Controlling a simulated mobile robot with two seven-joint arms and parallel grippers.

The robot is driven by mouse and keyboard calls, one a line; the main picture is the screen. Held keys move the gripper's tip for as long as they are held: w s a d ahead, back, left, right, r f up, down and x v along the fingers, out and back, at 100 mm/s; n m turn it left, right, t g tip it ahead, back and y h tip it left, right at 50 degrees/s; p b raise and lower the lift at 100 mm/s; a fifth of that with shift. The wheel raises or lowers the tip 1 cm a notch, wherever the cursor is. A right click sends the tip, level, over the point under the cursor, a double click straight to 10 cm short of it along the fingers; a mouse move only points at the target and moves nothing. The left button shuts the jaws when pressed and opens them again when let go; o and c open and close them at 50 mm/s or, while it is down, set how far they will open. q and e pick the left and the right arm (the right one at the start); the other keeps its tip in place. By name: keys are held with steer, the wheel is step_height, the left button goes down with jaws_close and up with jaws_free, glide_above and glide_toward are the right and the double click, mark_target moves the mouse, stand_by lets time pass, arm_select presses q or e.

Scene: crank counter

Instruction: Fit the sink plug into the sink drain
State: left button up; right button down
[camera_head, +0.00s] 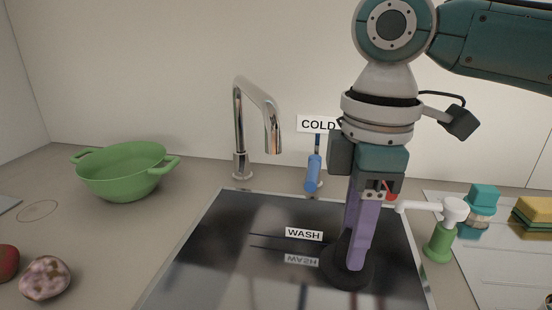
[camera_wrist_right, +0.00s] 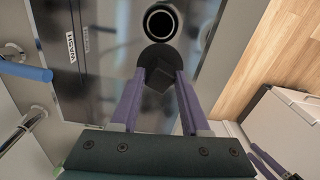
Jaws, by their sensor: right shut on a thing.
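My right gripper (camera_head: 357,265) points down over the sink (camera_head: 215,245), its purple fingers shut on the dark sink plug (camera_head: 339,277). In the right wrist view the plug (camera_wrist_right: 157,54) is a black disc with a block-shaped grip between the fingertips (camera_wrist_right: 160,80). The sink drain (camera_wrist_right: 160,22), a pale ring with a black centre, shows just beyond the plug there. Plug and drain appear apart in that view; the height between them is hard to judge. I cannot make out the drain in the head view. My left gripper is not in view.
A chrome tap (camera_head: 240,130) and a blue lever (camera_head: 313,172) stand behind the sink. A green-based crank with a white arm (camera_head: 440,240) stands close at the right. A green colander (camera_head: 125,175) is at left. Sponges (camera_head: 533,214) lie far right.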

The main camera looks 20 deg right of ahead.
arm_select(q)
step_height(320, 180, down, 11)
steer(key=b, duration=0.8)
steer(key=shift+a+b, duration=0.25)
steer(key=shift+b, duration=0.15)
arm_select(e)
step_height(320, 180, down, 18)
steer(key=s+d+n, duration=0.1)
steer(key=d+n, duration=0.1)
steer(key=n, duration=0.2)
steer(key=shift+s+d+n, duration=0.15)
steer(key=shift+d+n, duration=0.05)
steer(key=shift+n, duration=0.1)
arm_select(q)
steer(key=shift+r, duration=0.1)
arm_select(e)
steer(key=shift+r, duration=0.2)
steer(key=shift+f+b, duration=0.7)
steer(key=shift+f, duration=1.45)
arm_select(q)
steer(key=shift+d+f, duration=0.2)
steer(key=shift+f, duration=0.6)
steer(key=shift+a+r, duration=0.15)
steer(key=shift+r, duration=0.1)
arm_select(e)
steer(key=shift+f, duration=0.1)
